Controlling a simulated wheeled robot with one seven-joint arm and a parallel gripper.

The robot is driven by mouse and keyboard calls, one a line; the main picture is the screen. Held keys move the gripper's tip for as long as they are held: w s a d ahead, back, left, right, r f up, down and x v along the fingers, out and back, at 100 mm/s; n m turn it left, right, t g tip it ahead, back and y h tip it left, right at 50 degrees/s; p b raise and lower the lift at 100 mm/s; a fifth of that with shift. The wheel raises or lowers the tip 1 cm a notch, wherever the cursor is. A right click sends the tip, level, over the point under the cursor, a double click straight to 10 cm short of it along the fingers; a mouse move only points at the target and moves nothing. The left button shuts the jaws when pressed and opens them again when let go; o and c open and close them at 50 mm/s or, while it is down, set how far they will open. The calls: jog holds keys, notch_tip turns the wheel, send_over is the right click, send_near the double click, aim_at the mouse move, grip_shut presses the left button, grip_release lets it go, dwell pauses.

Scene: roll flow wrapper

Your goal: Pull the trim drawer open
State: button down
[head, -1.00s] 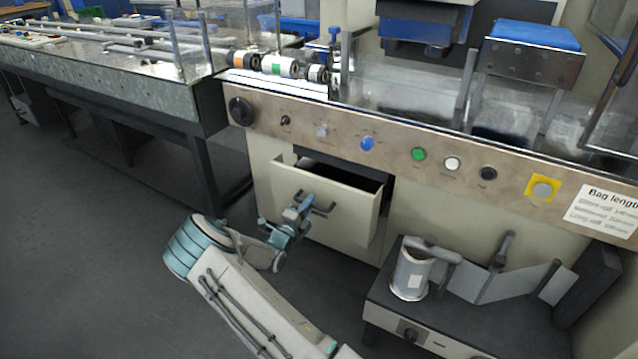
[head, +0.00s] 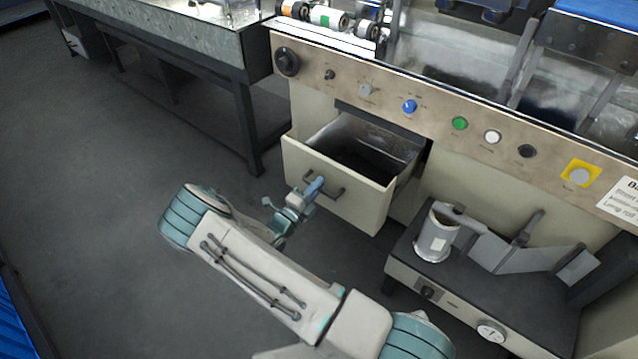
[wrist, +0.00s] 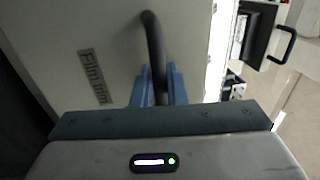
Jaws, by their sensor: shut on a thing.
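The trim drawer (head: 345,196) is a cream drawer in the machine's front, standing well open with its dark inside showing. Its dark bar handle (head: 334,191) is on the front face. My gripper (head: 318,187) is shut on the handle. In the wrist view, the blue fingers of my gripper (wrist: 158,88) close around one part of the dark handle (wrist: 153,45). The drawer front (wrist: 85,45) there carries a label reading "Film trim". The fingertips are partly hidden behind the handle and my gripper's body.
The control panel (head: 380,95) with knobs and buttons runs above the drawer. A low dark-topped unit (head: 400,262) with a metal canister (head: 435,238) stands to the right. A steel-sided table (head: 200,40) is at upper left. The floor at left (head: 80,200) is clear.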

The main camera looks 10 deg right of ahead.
jog(key=c, duration=1.5)
grip_release()
jog(key=shift+c, duration=0.2)
jog(key=p+v, duration=0.1)
jog(key=v, duration=1.3)
jog(key=shift+d+r, duration=0.1)
